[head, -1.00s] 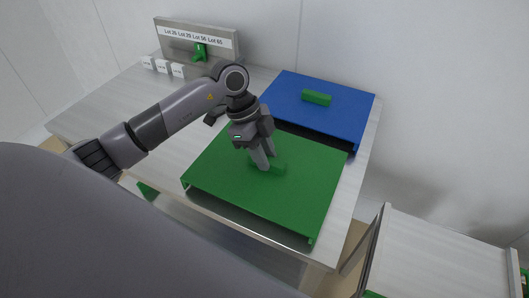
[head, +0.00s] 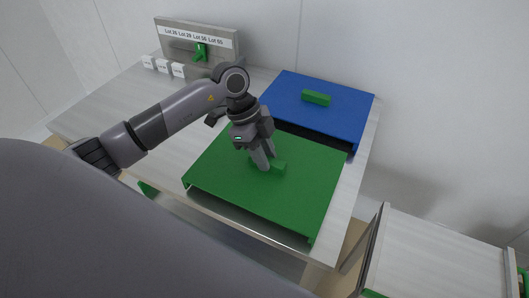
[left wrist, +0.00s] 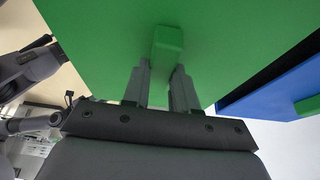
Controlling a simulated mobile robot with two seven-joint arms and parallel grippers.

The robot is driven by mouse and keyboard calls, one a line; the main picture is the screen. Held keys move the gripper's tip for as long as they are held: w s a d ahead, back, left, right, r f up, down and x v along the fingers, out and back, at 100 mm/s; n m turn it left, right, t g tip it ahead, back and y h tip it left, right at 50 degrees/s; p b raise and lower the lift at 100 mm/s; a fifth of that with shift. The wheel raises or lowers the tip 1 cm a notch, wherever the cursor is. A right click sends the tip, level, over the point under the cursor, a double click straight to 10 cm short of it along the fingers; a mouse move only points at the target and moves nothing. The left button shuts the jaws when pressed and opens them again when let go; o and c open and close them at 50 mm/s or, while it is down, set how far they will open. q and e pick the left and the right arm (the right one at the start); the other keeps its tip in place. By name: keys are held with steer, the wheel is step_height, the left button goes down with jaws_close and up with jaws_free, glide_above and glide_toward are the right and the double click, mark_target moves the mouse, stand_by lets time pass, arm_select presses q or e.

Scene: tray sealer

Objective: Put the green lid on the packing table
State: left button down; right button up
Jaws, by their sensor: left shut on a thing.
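The green lid (head: 230,190) is a flat green panel with turned-down edges and a small green handle block (head: 279,167) on top. It is at the near right part of the light grey table (head: 140,105), level, with a dark gap showing under its front edge. My left gripper (head: 264,166) points down and is shut on the handle. In the left wrist view the handle (left wrist: 167,45) shows at the fingertips (left wrist: 162,78), with the green panel behind it. I cannot tell whether the lid touches what is under it. My right gripper is not in view.
A blue lid (head: 345,112) with a green handle lies just behind the green one. A lot-label rack (head: 190,35) with a green piece and several small white blocks (head: 163,66) stand at the back left. Another pale surface (head: 440,255) is at the lower right.

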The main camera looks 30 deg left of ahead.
arm_select(q)
steer(key=shift+f, duration=0.15)
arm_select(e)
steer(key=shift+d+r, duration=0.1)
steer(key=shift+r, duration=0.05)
arm_select(q)
steer(key=c, duration=0.8)
jaws_free()
steer(key=c, duration=0.3)
step_height(320, 180, up, 4)
steer(key=p, duration=0.4)
steer(key=shift+p, duration=0.3)
step_height(320, 180, up, 3)
steer(key=p, duration=0.3)
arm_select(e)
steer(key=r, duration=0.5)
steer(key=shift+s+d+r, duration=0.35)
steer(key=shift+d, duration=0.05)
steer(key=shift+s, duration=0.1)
